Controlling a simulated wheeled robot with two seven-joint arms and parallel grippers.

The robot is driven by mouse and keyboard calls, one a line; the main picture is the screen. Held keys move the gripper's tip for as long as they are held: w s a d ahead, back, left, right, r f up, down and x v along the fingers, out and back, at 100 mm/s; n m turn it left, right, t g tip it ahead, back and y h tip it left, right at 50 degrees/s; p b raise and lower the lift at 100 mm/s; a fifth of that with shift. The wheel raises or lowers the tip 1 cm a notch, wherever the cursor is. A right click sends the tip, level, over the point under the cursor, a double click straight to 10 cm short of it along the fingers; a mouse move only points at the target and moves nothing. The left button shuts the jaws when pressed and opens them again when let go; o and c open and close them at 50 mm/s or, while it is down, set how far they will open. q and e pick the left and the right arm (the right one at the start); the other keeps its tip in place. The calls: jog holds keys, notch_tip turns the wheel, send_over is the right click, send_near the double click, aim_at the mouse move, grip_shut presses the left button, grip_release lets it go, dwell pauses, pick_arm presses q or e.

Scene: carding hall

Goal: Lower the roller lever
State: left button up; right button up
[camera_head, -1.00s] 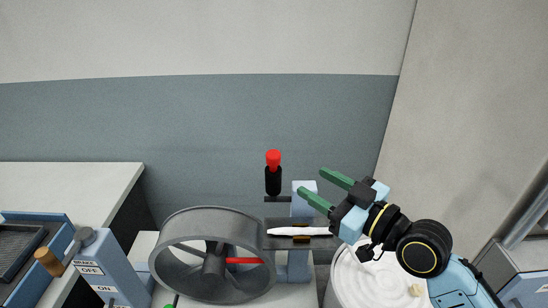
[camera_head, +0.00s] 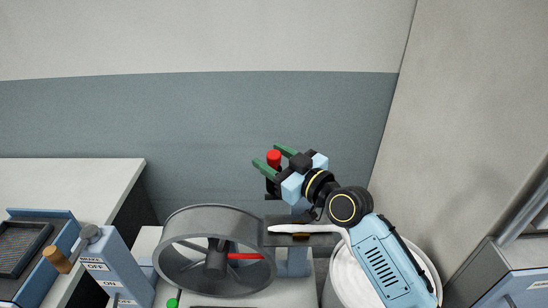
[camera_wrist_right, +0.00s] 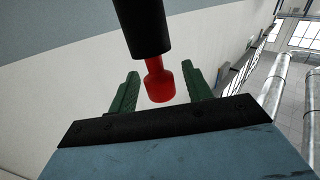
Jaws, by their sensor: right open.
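The roller lever is an upright black handle with a red knob (camera_head: 274,157) on top, standing behind the grey drum in the head view. My right gripper (camera_head: 270,157) is at the lever's top with its green fingers open. In the right wrist view the red knob (camera_wrist_right: 160,84) sits between the two open fingers (camera_wrist_right: 160,90), with a gap on each side, and the black part of the lever (camera_wrist_right: 145,25) extends beyond it. In the head view the gripper partly hides the black handle. My left gripper is not in view.
A grey drum (camera_head: 168,250) with a red arm inside stands in front. A dark plate with a white strand (camera_head: 300,228) is beside it. A brake box (camera_head: 118,265) with a wooden-knobbed lever is at left. A white round can (camera_head: 345,275) is below my right arm.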

grip_shut()
dwell(0.3)
